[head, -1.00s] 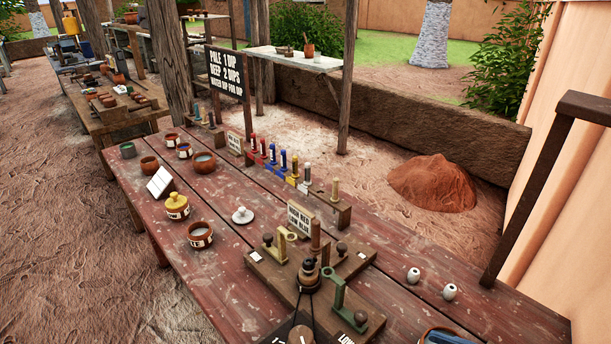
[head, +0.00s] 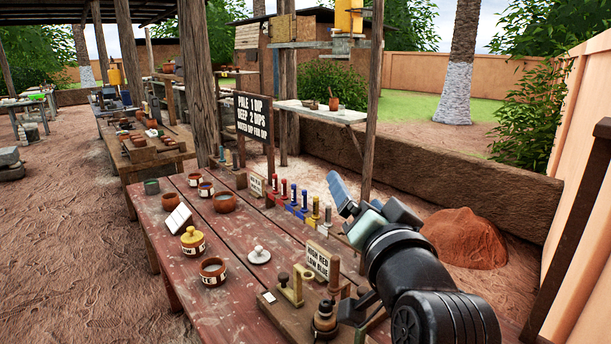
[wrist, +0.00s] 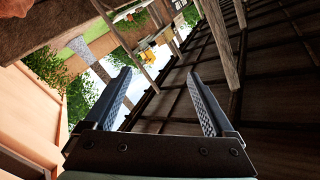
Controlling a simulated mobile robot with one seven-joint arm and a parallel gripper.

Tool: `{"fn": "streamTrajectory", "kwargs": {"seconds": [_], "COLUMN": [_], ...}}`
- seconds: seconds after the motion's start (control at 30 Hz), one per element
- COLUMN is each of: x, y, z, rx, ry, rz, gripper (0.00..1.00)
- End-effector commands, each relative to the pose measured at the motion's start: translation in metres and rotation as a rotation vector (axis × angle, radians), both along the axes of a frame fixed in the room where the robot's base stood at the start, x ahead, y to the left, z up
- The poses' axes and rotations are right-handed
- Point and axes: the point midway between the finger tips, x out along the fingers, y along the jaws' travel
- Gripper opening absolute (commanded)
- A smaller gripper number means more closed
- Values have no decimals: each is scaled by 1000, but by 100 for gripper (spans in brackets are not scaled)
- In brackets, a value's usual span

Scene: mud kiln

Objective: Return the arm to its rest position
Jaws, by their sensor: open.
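My gripper (wrist: 165,105) shows in the wrist view with its two fingers wide apart and nothing between them. In the head view my black arm rises from the lower right, and my gripper (head: 352,203) points up and to the left above the right part of the red wooden table (head: 232,303). It is clear of the tabletop. It hides part of the table's right side and some of the things there. The wrist view is rolled sideways and looks out at a roof, posts and the garden.
Bowls, a yellow-lidded jar (head: 193,240), a white lid (head: 259,255), coloured pegs (head: 294,195) and a wooden fixture (head: 285,312) stand on the table. A sign (head: 330,260) stands close to my arm. A wooden post (head: 371,100) rises behind my gripper. A red earth mound (head: 466,238) lies beyond.

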Motion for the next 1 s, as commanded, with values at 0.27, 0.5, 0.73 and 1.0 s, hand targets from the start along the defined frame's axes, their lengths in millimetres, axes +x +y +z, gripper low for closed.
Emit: {"fn": "streamTrajectory", "kwargs": {"seconds": [0.27,0.5,0.73,1.0], "x": [-124,-197,-196,-195], "y": [63,74,74,75], "z": [144,231,296,337], "rx": [-428,-550,-549,-547], "ry": [-616,-834,-832,-830], "rz": [-213,-364,-360,-357], "gripper": [88,88,88,88]}}
